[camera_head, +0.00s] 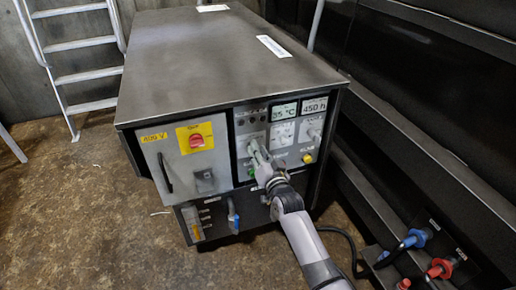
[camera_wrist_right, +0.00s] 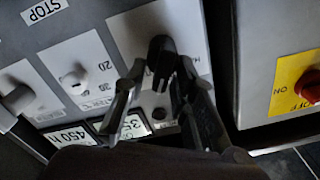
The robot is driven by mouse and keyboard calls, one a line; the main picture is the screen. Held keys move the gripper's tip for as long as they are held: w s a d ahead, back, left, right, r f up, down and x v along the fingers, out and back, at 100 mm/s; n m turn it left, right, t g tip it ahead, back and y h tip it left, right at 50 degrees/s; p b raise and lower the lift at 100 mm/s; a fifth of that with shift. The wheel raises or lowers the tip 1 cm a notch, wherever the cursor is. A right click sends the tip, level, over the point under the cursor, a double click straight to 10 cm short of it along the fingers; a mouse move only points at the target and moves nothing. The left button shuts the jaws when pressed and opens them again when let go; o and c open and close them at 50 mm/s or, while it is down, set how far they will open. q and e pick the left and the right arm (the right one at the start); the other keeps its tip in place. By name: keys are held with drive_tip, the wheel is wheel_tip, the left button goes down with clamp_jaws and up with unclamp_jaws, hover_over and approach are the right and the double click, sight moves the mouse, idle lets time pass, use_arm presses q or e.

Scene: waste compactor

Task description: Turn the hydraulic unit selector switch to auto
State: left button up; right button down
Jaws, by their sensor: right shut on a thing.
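The hydraulic unit (camera_head: 215,70) is a dark metal box with a grey control panel on its front. My right gripper (camera_head: 258,158) is at the left part of that panel, below the small lamps. In the right wrist view, which shows the panel upside down, my right gripper (camera_wrist_right: 158,78) has its two fingers on either side of a black selector switch (camera_wrist_right: 161,48) and is shut on it. The switch's position label is hidden or too small to read. My left gripper is not in view.
A red rotary switch on yellow (camera_head: 196,141) is on the cabinet door at left. A 35 °C display (camera_head: 285,111) and a 450 h display (camera_head: 314,106) sit above white dials. A yellow button (camera_head: 307,158) is at right. Blue (camera_head: 415,238) and red (camera_head: 443,267) couplings stand lower right.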

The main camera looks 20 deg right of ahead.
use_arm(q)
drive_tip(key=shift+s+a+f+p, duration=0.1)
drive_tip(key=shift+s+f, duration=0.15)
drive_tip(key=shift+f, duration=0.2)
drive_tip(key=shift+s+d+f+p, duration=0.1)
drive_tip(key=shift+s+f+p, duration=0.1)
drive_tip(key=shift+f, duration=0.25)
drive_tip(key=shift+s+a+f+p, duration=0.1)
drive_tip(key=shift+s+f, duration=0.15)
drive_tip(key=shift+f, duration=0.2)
use_arm(e)
drive_tip(key=shift+d+f+m, duration=0.1)
drive_tip(key=shift+d+m, duration=0.05)
drive_tip(key=shift+m, duration=0.55)
drive_tip(key=shift+d+f+m, duration=0.1)
drive_tip(key=shift+m, duration=0.6)
drive_tip(key=c, duration=1.7)
unclamp_jaws()
drive_tip(key=shift+o, duration=0.2)
drive_tip(key=s, duration=1.2)
drive_tip(key=shift+d, duration=0.25)
